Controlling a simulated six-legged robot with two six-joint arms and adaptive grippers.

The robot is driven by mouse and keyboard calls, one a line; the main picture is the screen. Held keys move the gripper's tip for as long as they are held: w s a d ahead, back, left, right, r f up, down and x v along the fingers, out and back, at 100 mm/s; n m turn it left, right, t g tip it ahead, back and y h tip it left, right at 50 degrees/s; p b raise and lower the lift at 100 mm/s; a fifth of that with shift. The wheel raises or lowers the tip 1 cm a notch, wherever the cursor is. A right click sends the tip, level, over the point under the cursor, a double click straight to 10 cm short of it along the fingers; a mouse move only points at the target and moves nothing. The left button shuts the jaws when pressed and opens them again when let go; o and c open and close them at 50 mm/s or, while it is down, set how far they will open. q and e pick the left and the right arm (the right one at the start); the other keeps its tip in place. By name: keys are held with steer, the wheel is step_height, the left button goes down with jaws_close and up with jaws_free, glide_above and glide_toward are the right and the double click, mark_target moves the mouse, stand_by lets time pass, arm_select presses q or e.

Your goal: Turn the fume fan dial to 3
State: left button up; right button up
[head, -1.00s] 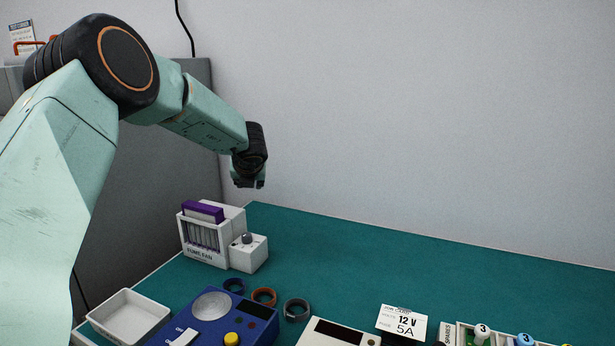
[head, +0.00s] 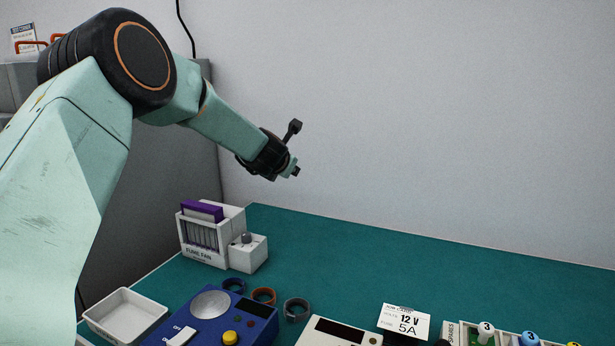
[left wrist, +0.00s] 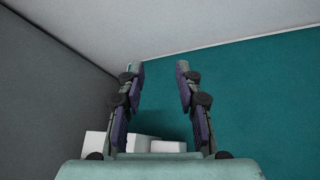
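The white fume fan (head: 205,239) stands at the back left of the green bench, with a purple piece on top and its name on the front. Its grey dial (head: 247,239) sits on top of the small white box at its right; the dial's setting is too small to read. My left gripper (head: 295,172) is in the air above and to the right of the fan, touching nothing. In the left wrist view its two fingers (left wrist: 160,85) are apart with nothing between them, and the white fan housing (left wrist: 142,144) shows low behind them. My right gripper is out of view.
A blue device (head: 222,318) with a round plate and yellow knob, several rings (head: 264,296) and a white tray (head: 126,314) lie in front. A 12 V 5A card (head: 404,321) is at the right. The bench's back right is clear.

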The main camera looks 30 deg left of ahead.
arm_select(q)
steer(key=w+d+f+m+h+b, duration=0.1)
steer(key=d+m+b, duration=0.1)
steer(key=d+m, duration=0.3)
steer(key=shift+w+d+f+t+h, duration=0.2)
steer(key=shift+w+d+t+h, duration=0.1)
steer(key=shift+w+t+h, duration=0.1)
steer(key=shift+s, duration=0.1)
